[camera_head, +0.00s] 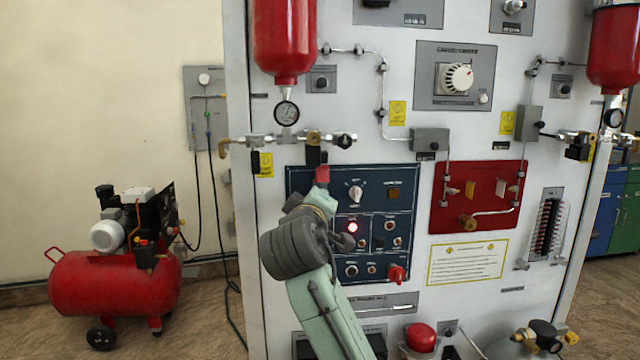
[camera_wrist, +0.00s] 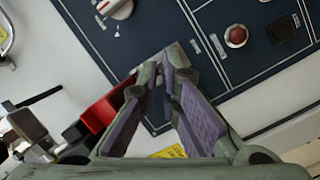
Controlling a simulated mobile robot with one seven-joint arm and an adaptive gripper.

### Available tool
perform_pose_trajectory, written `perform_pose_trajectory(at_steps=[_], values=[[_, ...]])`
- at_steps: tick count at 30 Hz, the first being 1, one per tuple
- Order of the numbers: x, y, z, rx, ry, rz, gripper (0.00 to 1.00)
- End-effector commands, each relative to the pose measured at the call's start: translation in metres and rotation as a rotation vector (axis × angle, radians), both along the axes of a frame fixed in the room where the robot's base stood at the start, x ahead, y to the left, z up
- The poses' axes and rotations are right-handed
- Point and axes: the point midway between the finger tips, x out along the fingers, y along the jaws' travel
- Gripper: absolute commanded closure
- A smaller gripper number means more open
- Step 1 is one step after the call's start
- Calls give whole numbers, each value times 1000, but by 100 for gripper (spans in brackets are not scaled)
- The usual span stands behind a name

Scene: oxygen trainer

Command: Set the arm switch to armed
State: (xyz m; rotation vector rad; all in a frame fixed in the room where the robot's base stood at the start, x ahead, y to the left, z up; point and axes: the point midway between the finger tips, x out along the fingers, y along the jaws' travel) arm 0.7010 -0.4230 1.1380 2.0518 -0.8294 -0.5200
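The blue control panel (camera_head: 424,186) is on the white console and carries a white rotary knob (camera_head: 355,192), a lit red lamp (camera_head: 352,227) and several small switches. Its labels are too small to read, so I cannot tell which one is the arm switch. My gripper (camera_head: 321,187) is in front of the panel's upper left. In the wrist view, my gripper (camera_wrist: 162,68) has a narrow gap between its fingers and nothing held in it. The knob (camera_wrist: 115,8) is at the top left, and a round red part (camera_wrist: 236,36) is at the right. My arm hides the panel's lower left.
A red handle (camera_wrist: 103,112) and metal pipe fittings (camera_wrist: 28,125) are close to my left finger in the wrist view. Red cylinders (camera_head: 285,40) hang above. A red rotary handle (camera_head: 397,274) is at the panel's lower right. A red compressor (camera_head: 115,285) stands left.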

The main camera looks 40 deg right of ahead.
Motion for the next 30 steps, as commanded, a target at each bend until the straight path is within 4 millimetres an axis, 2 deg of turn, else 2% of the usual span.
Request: perform_pose_trajectory(at_steps=[1, 10, 26, 27, 30], values=[[2, 1, 7, 17, 26, 3, 100], [2, 1, 7, 82, 134, 3, 100], [2, 1, 4, 97, 159, 3, 100], [2, 1, 4, 97, 159, 3, 93], [1, 0, 5, 97, 158, 2, 86]])
